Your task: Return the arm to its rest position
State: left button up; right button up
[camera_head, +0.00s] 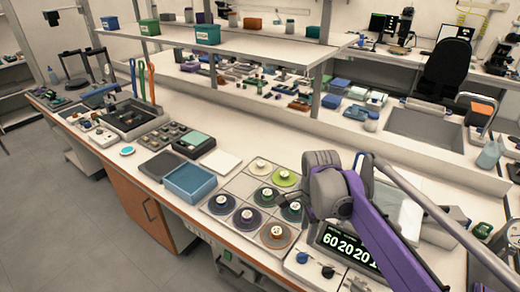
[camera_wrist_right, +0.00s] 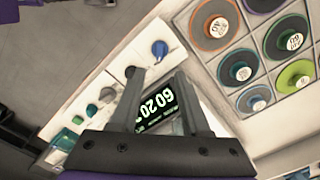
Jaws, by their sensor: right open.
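My right arm (camera_head: 375,215), purple and grey, reaches in from the lower right of the head view over the bench. Its gripper hangs beside the digital display (camera_head: 348,246), and the arm's grey joints partly hide it there. In the right wrist view the gripper's two dark fingers (camera_wrist_right: 158,75) stand apart with nothing between them. Behind them the display (camera_wrist_right: 158,107) shows green-white digits, partly covered by the fingers. My left gripper is not in view.
Round coloured dishes (camera_head: 247,217) lie on a grid left of the arm. A blue tray (camera_head: 190,182) sits farther left. Small knobs (camera_wrist_right: 160,50) stand beside the display. A shelf (camera_head: 225,45) on posts rises behind the bench. Bare bench top (camera_head: 245,125) shows behind the trays.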

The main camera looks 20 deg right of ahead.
jog(key=s+a+n+t+p, duration=0.2)
jog(key=s+a+n+p, duration=0.1)
jog(key=s+n, duration=0.5)
jog(key=s+a+f+n+t+p, duration=0.1)
jog(key=s+a+n+t+p, duration=0.2)
jog(key=s+n, duration=0.4)
jog(key=shift+s+a+f+n, duration=0.35)
jog(key=shift+a+n, duration=0.3)
jog(key=shift+n, duration=1.35)
jog(key=shift+s+d+r, duration=0.1)
jog(key=shift+d, duration=0.05)
